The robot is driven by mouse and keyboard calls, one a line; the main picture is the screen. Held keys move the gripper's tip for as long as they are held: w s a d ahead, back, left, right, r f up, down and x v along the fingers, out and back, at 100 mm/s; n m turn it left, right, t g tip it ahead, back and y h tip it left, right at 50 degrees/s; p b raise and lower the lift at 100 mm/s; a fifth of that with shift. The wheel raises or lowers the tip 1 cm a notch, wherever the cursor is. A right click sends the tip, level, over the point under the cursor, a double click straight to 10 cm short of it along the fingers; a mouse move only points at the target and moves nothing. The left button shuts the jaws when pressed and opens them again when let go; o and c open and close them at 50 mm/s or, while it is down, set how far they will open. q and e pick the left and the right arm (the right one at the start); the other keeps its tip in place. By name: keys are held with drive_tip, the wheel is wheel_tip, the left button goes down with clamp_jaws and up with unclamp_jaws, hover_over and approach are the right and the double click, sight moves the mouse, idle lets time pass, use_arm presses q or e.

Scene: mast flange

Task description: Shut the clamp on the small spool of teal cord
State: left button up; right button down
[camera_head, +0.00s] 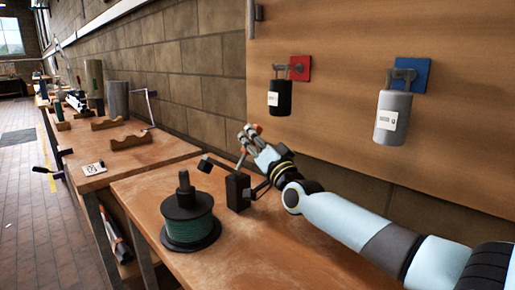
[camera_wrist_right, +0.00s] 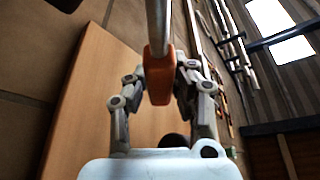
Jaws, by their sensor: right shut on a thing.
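The spool of teal cord (camera_head: 190,228) stands upright on the wooden bench, with black flanges and a dark post on top. The clamp (camera_head: 238,190) is a black block on the bench just right of the spool. Its arm reaches up and left to a dark tip, raised and apart from the spool. My right gripper (camera_head: 251,136) is above and behind the clamp block. In the right wrist view it is shut on the orange grip of the clamp handle (camera_wrist_right: 159,78), with a metal rod running from the grip. My left gripper is out of view.
A black canister (camera_head: 280,97) and a grey canister (camera_head: 392,115) hang on the wooden board behind. A second bench (camera_head: 120,160) at the left holds wooden cradles and cylinders. The bench front, right of the spool, is clear.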

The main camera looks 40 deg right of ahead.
sight(244, 147)
drive_tip(key=a+n+y+b, duration=0.1)
drive_tip(key=n, duration=0.1)
drive_tip(key=a+r+n+t+y+b, duration=0.1)
drive_tip(key=n, duration=0.2)
drive_tip(key=shift+s+a+y, duration=0.1)
drive_tip(key=shift+a+y, duration=0.2)
drive_tip(key=shift+a, duration=0.1)
drive_tip(key=shift+s+a+r+n+y+b, duration=0.1)
drive_tip(key=shift+a+r+n+y+b, duration=0.1)
drive_tip(key=shift+a+n+y+b, duration=0.7)
drive_tip(key=shift+a+r+n+y+b, duration=0.15)
drive_tip(key=shift+a+n+y+b, duration=0.25)
drive_tip(key=shift+n, duration=1.3)
drive_tip(key=c, duration=1.1)
unclamp_jaws()
drive_tip(key=shift+a, duration=0.2)
drive_tip(key=shift+s, duration=0.1)
drive_tip(key=v, duration=1.2)
drive_tip(key=shift+d, duration=0.1)
